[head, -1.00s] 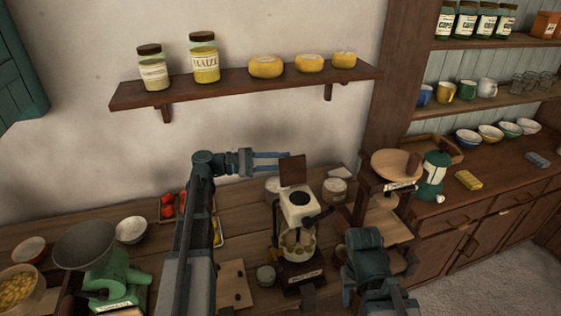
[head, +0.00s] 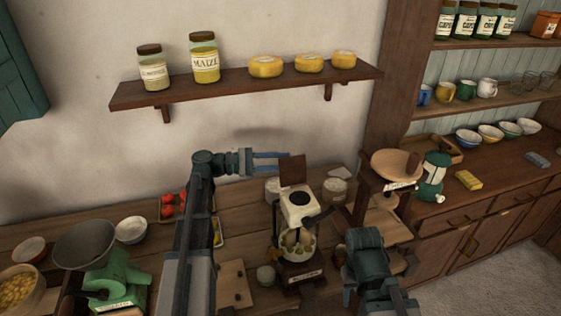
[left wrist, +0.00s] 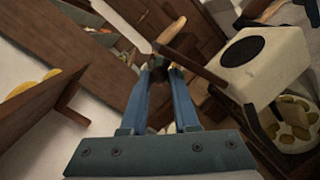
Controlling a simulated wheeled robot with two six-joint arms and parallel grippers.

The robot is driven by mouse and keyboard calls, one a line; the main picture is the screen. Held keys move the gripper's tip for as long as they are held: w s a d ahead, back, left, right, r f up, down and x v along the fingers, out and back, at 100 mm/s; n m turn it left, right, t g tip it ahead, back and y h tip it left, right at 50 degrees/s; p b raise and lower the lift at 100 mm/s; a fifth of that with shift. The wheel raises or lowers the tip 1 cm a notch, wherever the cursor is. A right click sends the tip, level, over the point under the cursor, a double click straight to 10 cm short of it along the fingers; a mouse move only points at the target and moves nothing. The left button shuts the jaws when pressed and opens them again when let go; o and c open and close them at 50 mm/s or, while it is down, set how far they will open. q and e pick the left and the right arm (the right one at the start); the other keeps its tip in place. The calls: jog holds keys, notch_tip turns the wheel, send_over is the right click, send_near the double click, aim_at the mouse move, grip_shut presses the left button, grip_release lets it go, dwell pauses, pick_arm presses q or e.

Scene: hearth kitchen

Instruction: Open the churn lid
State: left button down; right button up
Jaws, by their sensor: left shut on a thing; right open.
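The churn has a white top (head: 300,208) with a dark round opening, over a clear jar (head: 297,242) with pale yellow pieces inside. Its brown churn lid (head: 293,172) stands upright at the back edge of the white top, swung up off the opening. My left gripper (head: 288,160) reaches in from the left and is shut on the lid's upper part. In the left wrist view the lid (left wrist: 203,69) shows nearly edge-on at the fingertips. My right gripper (head: 347,292) is low, right of the churn, and open; its fingers hardly show.
A wooden shelf (head: 240,86) with jars and cheeses is above my left gripper. White canisters (head: 334,190) stand behind the churn. A wooden stand with a bowl (head: 397,164) is to the right. A green scale (head: 107,277) is at the left.

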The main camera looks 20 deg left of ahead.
pick_arm(q)
jog(key=shift+s+d+r+m+p, duration=0.2)
jog(key=shift+s+r+m+p, duration=0.25)
jog(key=shift+p, duration=0.3)
jog(key=shift+s+d+r+m, duration=0.15)
jog(key=shift+d+m, duration=0.05)
jog(key=shift+m, duration=0.05)
jog(key=c, duration=1.1)
grip_release()
jog(key=shift+o, duration=0.9)
jog(key=shift+s, duration=0.1)
